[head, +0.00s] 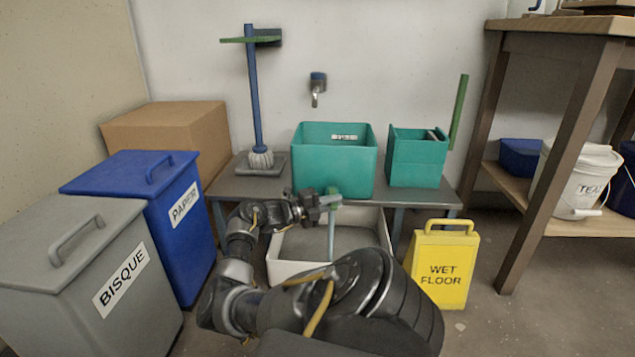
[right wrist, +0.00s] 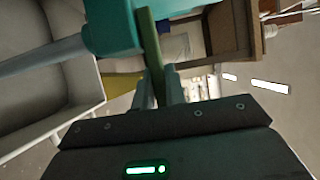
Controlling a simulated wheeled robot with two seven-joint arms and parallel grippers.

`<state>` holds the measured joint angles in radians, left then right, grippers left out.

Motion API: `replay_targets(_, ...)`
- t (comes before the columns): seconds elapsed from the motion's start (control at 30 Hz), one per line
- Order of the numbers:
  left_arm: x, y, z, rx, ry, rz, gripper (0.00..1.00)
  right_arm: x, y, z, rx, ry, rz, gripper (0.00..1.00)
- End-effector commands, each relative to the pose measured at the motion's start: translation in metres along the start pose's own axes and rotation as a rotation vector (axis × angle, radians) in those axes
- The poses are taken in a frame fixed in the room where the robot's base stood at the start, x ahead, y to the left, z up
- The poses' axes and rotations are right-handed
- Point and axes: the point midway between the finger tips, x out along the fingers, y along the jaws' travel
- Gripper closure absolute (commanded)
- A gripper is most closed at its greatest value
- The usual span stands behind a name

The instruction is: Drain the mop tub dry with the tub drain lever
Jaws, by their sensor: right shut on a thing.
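The teal mop tub (head: 333,165) stands on a grey bench; whether water is in it cannot be told. The green drain lever (head: 332,191) is at its lower front, largely hidden by my right gripper (head: 322,203). That gripper is shut on the lever. In the right wrist view, the green lever (right wrist: 150,45) runs up from between the fingers (right wrist: 158,92), close to the teal tub (right wrist: 108,30). My left gripper is out of view.
A blue mop (head: 256,100) stands left on the bench, and a teal wringer box (head: 417,165) with a green handle stands right. A yellow wet-floor sign (head: 442,268) is right of the basin. Blue (head: 135,175) and grey (head: 60,240) bins stand left; a wooden table (head: 560,110) stands right.

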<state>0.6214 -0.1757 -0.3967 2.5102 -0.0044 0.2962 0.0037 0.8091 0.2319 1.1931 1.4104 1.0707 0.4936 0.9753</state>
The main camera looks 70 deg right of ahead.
Motion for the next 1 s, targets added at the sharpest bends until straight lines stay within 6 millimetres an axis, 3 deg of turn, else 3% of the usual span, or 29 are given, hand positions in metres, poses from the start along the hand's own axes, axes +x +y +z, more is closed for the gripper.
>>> replay_targets(0.47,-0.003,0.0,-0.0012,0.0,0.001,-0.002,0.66,0.0076,-0.0032,0.0005,0.006,0.016,-0.004,1.0)
replay_targets(0.5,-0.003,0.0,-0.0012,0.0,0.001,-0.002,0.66,0.0076,-0.0032,0.0005,0.006,0.016,-0.004,0.86)
replay_targets(0.67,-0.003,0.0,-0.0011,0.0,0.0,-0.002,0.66,0.0057,-0.0026,0.0004,0.005,0.016,-0.003,0.65)
replay_targets(1.0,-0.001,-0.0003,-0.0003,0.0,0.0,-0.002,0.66,-0.0003,-0.0021,0.0001,0.002,0.016,-0.001,0.65)
